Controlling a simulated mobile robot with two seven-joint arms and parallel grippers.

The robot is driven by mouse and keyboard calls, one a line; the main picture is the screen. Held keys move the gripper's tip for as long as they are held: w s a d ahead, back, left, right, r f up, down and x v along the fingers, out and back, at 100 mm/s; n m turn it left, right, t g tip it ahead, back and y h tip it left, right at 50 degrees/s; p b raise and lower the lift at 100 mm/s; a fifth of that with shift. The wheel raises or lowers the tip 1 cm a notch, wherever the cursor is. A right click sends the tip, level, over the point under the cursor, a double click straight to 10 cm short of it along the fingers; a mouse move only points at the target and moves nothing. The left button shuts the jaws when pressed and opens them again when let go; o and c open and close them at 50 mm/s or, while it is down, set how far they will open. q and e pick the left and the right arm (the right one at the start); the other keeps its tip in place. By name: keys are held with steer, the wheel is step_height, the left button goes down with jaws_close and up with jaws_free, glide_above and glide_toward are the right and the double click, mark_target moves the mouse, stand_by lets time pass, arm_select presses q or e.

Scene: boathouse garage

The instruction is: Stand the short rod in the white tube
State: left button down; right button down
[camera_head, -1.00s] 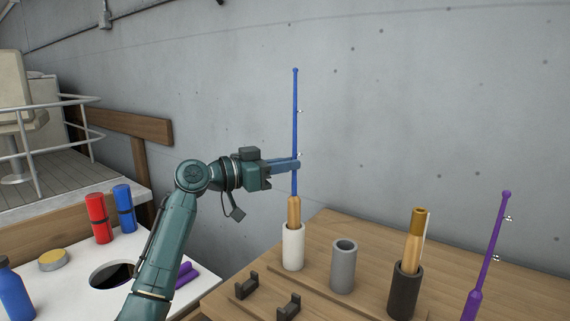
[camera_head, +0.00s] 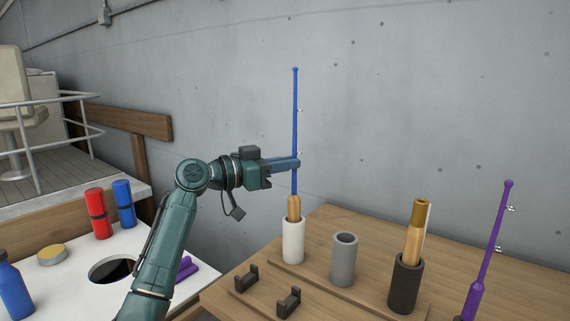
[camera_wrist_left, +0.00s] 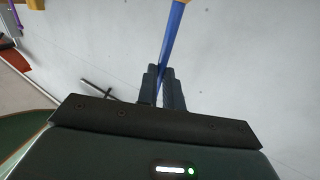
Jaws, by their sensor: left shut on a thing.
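The short rod is blue with a wooden handle; its blue shaft (camera_head: 296,120) stands upright in the head view. Its wooden handle (camera_head: 294,206) has its lower end inside the white tube (camera_head: 293,241), with the upper part above the rim. My left gripper (camera_head: 297,163) is shut on the blue shaft, well above the handle. In the left wrist view the gripper (camera_wrist_left: 164,85) closes around the blue shaft (camera_wrist_left: 174,32). The bottom of the handle is hidden in the tube. My right gripper is not in view.
A grey tube (camera_head: 344,260) stands empty beside the white one. A dark tube (camera_head: 404,285) holds a wooden-handled piece (camera_head: 416,235). A purple rod (camera_head: 490,245) stands at the right. Two dark cradles (camera_head: 247,279) sit in front. Red and blue cylinders (camera_head: 97,213) stand on the white counter at left.

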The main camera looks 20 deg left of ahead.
arm_select(q)
steer(key=shift+f, duration=0.15)
steer(key=c, duration=1.5)
jaws_free()
steer(key=shift+b+v, duration=1.3)
steer(key=shift+v, duration=5.3)
